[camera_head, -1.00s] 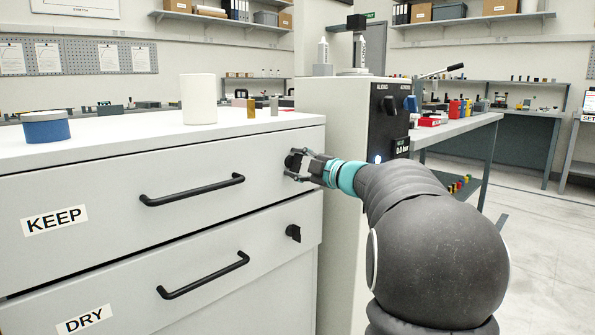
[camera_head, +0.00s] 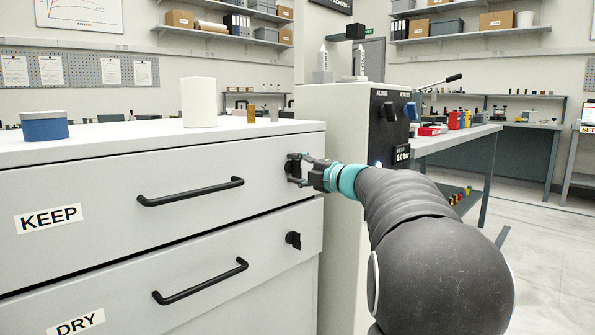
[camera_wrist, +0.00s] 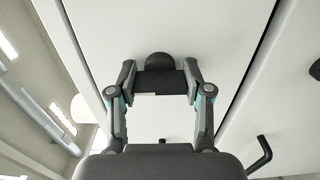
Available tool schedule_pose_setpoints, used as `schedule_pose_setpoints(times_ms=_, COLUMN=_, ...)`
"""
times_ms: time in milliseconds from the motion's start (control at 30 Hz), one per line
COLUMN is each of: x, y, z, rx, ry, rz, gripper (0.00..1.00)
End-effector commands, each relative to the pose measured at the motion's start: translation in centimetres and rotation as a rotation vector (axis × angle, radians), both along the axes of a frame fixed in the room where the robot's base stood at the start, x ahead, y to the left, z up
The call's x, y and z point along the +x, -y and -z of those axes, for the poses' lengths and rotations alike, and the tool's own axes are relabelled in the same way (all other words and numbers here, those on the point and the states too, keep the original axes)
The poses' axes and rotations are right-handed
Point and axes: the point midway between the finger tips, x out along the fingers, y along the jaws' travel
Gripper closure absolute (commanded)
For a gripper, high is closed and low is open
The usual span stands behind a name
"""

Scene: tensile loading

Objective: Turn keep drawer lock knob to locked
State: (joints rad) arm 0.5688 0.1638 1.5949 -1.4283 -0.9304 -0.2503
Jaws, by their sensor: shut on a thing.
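The KEEP drawer (camera_head: 100,205) is the upper drawer of the grey cabinet and looks closed. Its black lock knob (camera_head: 292,166) is at the right end of the drawer front, partly hidden by my gripper (camera_head: 300,170). In the wrist view the knob (camera_wrist: 158,64) shows as a dark round base with a bar across it. My gripper (camera_wrist: 160,82) has its two fingers on either side of that bar and is shut on it. I cannot read from these views whether the knob stands at locked.
Below is the DRY drawer (camera_head: 205,285) with its own black knob (camera_head: 293,240). Black bar handles cross both drawers. A white cylinder (camera_head: 198,102) and a blue round container (camera_head: 44,127) stand on the cabinet top. A machine (camera_head: 345,200) stands close at right.

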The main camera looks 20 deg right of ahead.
Motion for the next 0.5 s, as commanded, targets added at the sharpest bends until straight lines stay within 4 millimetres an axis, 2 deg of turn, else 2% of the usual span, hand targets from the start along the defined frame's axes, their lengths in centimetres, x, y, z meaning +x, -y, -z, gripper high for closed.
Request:
schedule_pose_setpoints(times_ms=233, x=0.0, y=0.06, z=0.02, rx=-0.001, ry=-0.001, rz=0.002, gripper=0.85)
schedule_pose_setpoints(times_ms=267, x=0.0, y=0.06, z=0.02, rx=-0.001, ry=-0.001, rz=0.001, gripper=0.48)
schedule_pose_setpoints(times_ms=300, x=0.0, y=0.06, z=0.02, rx=-0.001, ry=-0.001, rz=0.001, gripper=0.38)
schedule_pose_setpoints(times_ms=367, x=0.01, y=0.05, z=0.02, rx=-0.001, ry=-0.001, rz=0.001, gripper=0.25)
schedule_pose_setpoints(times_ms=500, x=0.01, y=0.0, z=0.01, rx=-0.001, ry=-0.001, rz=0.0, gripper=0.25)
